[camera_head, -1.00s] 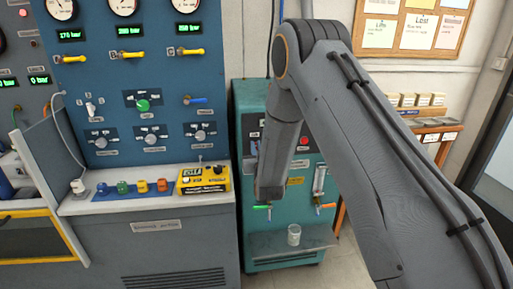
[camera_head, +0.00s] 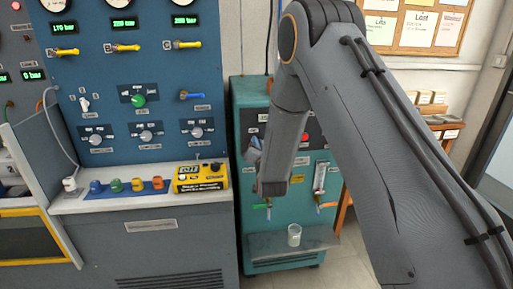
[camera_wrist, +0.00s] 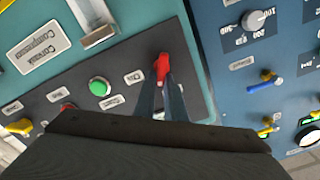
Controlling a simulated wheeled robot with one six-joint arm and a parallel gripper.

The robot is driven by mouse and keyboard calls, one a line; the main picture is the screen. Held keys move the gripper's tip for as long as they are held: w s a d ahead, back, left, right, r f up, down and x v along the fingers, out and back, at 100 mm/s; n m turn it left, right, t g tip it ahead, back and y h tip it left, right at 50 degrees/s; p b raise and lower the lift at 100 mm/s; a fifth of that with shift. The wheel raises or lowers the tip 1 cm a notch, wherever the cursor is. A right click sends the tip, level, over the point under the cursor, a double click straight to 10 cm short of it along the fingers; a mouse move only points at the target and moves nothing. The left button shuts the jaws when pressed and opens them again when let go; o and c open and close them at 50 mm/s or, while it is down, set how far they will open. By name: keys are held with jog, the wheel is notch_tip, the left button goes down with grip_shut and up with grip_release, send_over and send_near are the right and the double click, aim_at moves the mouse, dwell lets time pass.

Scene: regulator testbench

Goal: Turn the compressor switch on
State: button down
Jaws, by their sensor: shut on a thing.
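The red switch handle (camera_wrist: 162,66) stands on the dark panel of the teal cabinet in the wrist view. My gripper (camera_wrist: 161,82) is shut on this red handle, with one thin finger on each side of it. A small label sits just left of the handle. In the head view my gripper (camera_head: 255,146) shows partly beside my arm, in front of the teal cabinet (camera_head: 262,93). My arm hides the switch there.
A green button (camera_wrist: 100,86) sits left of the handle in the wrist view. A blue panel with knobs and a blue lever (camera_wrist: 266,82) stands close on the right.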

jog(key=m+b, duration=0.2)
jog(key=m, duration=0.1)
jog(key=f+m+b, duration=0.1)
jog(key=m+b, duration=0.1)
jog(key=m, duration=0.2)
jog(key=d+m+b, duration=0.1)
jog(key=m+b, duration=0.2)
jog(key=m, duration=0.1)
jog(key=shift+f, duration=0.3)
jog(key=shift+m, duration=0.4)
jog(key=c, duration=1.8)
grip_release()
jog(key=shift+s+d+b, duration=0.2)
jog(key=shift+s+b, duration=0.1)
jog(key=shift+s, duration=1.65)
jog(key=shift+s+d+b, duration=0.2)
jog(key=shift+s+b, duration=0.1)
jog(key=shift+s, duration=1.6)
